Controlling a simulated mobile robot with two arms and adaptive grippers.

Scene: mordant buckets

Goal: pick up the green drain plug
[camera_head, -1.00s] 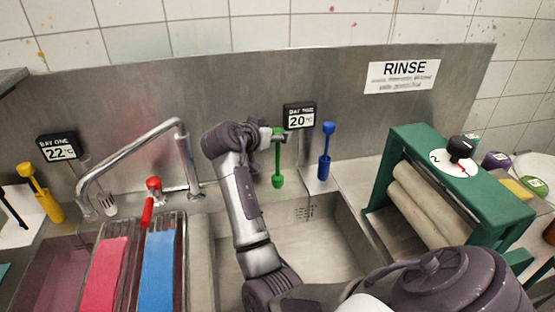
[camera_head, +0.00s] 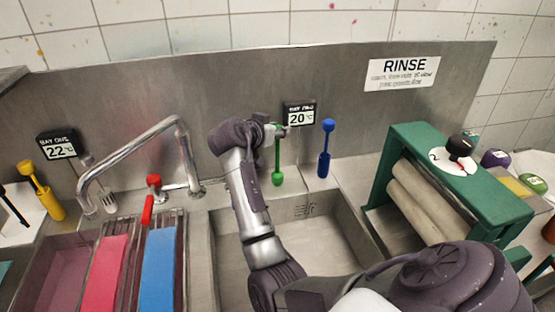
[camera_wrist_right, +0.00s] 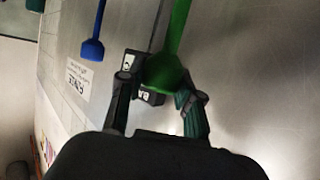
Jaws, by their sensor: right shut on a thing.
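The green drain plug (camera_head: 277,162) hangs upright, its wide end down, in front of the steel back panel behind the right sink. My right gripper (camera_head: 275,130) is at its top end and shut on it. In the right wrist view the green plug (camera_wrist_right: 168,76) lies between the two fingers of my right gripper (camera_wrist_right: 157,92), its other end running out of the top of the picture. The fingers partly hide the plug's gripped end in the head view. My left gripper is not in view.
A blue plug (camera_head: 325,155) stands just right of the green one. A temperature display (camera_head: 299,115) is on the panel close behind. A curved tap (camera_head: 132,150) and dye trays are at left. A green roller press (camera_head: 445,190) stands at right. The sink basin (camera_head: 300,240) looks empty.

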